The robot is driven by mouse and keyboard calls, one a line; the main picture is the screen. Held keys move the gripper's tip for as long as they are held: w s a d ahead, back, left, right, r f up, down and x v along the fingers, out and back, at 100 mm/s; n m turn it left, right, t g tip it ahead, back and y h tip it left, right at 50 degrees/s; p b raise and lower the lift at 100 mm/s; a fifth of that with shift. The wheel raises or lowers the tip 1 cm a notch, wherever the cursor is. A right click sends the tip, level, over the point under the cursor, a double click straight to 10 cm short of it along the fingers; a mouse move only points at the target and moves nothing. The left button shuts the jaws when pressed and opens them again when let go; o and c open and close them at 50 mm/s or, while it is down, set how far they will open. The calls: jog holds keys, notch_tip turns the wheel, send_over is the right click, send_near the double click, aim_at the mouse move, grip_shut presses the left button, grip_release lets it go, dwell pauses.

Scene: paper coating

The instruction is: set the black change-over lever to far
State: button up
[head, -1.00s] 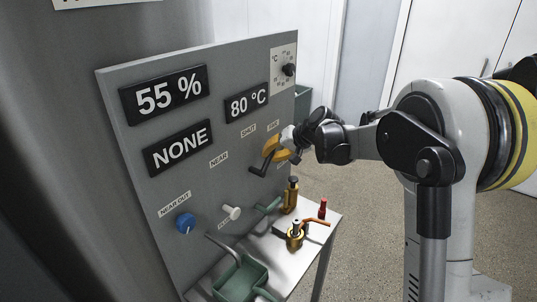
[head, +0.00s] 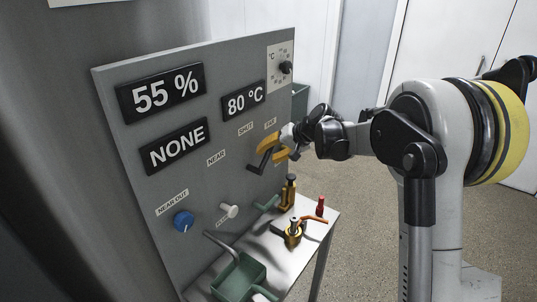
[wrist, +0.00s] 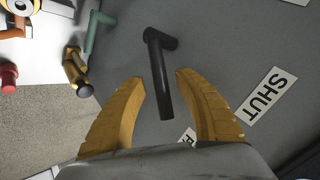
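The black change-over lever (wrist: 159,80) shows in the wrist view as a dark bar with a short crosspiece at its upper end. My gripper (wrist: 160,82) is open, one yellow finger on each side of the bar, with visible gaps between. In the head view my gripper (head: 268,147) is at the grey panel, and part of the lever (head: 259,164) shows below the fingers; the rest is hidden. The NEAR label (head: 216,157), SHUT label (head: 246,129) and FAR label (head: 270,123) are on the panel around it. I cannot tell which one the lever points to.
The panel (head: 155,205) carries a display reading NONE (head: 175,146), a blue knob (head: 183,221) and a white knob (head: 229,211). Below, a metal table (head: 290,262) holds a green tray (head: 240,276), brass fittings (head: 294,233) and a red item (head: 320,206).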

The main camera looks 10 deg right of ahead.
jog(key=v, duration=1.2)
jog(key=s+a+f+h+b, duration=0.2)
jog(key=s+h+b, duration=0.15)
jog(key=s, duration=1.35)
jog(key=s+d+f+n+h+b, duration=0.1)
jog(key=s+f, duration=0.4)
jog(key=s, duration=0.3)
jog(key=s+d+f+n+h+b, duration=0.1)
jog(key=s+f+h+b, duration=0.1)
jog(key=s+f, duration=0.3)
jog(key=s, duration=0.3)
jog(key=shift+s+t, duration=0.3)
jog(key=shift+t, duration=0.1)
dwell(0.4)
